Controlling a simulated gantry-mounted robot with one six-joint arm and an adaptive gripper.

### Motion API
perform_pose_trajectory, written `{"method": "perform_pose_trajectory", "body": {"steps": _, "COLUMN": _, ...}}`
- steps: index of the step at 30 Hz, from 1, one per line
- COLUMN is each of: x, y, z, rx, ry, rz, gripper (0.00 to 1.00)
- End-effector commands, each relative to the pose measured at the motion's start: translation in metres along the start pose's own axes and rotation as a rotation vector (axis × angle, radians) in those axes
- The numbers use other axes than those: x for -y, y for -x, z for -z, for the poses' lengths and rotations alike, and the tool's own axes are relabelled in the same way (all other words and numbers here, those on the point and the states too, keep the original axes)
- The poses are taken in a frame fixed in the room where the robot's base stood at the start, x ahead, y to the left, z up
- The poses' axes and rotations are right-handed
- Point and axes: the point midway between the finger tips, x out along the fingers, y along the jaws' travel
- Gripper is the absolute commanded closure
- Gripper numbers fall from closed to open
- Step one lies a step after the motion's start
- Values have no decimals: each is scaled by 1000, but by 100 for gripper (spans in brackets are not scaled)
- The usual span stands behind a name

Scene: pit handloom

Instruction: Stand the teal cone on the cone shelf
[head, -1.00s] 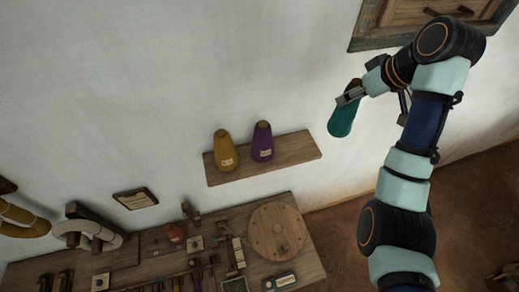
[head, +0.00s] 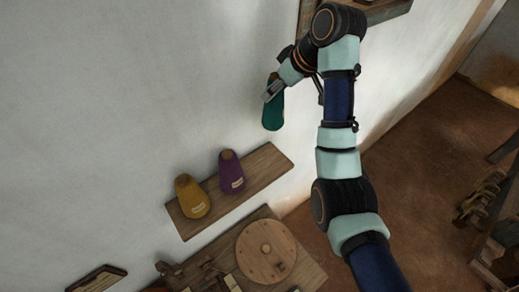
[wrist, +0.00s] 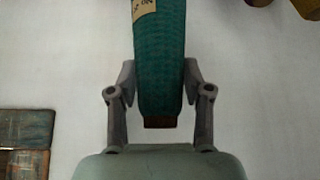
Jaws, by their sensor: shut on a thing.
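The teal cone (head: 273,108) is held in my gripper (head: 272,92), in the air near the white wall, above and right of the shelf. In the wrist view the teal cone (wrist: 160,60) sits between the two fingers of my gripper (wrist: 160,82), with a tan label near the top edge and a brown tip toward the palm. The wooden cone shelf (head: 262,170) is on the wall below. A yellow cone (head: 193,198) and a purple cone (head: 231,172) stand upright on its left and middle. Its right end is bare.
A workbench with a round wooden disc (head: 266,250) and tools lies below the shelf. A wooden wall cabinet (head: 385,10) is at the top, close to my arm. Wooden loom parts (head: 485,200) stand at the far right.

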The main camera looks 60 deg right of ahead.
Motion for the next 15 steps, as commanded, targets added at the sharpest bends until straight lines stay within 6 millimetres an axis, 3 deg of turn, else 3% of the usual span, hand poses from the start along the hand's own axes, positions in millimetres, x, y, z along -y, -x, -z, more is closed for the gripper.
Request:
{"method": "perform_pose_trajectory", "body": {"steps": 1, "x": 0, "y": -27, "z": -17, "rx": 1, "ry": 0, "rz": 1, "gripper": 100}}
{"method": "perform_pose_trajectory", "body": {"steps": 6, "x": 0, "y": -68, "z": -44, "rx": 0, "ry": 0, "rz": 0, "gripper": 100}}
{"method": "perform_pose_trajectory", "body": {"steps": 7, "x": 0, "y": -66, "z": -43, "rx": 2, "ry": -1, "rz": 2, "gripper": 100}}
{"method": "perform_pose_trajectory", "body": {"steps": 15, "x": 0, "y": -109, "z": -70, "rx": 1, "ry": 0, "rz": 1, "gripper": 100}}
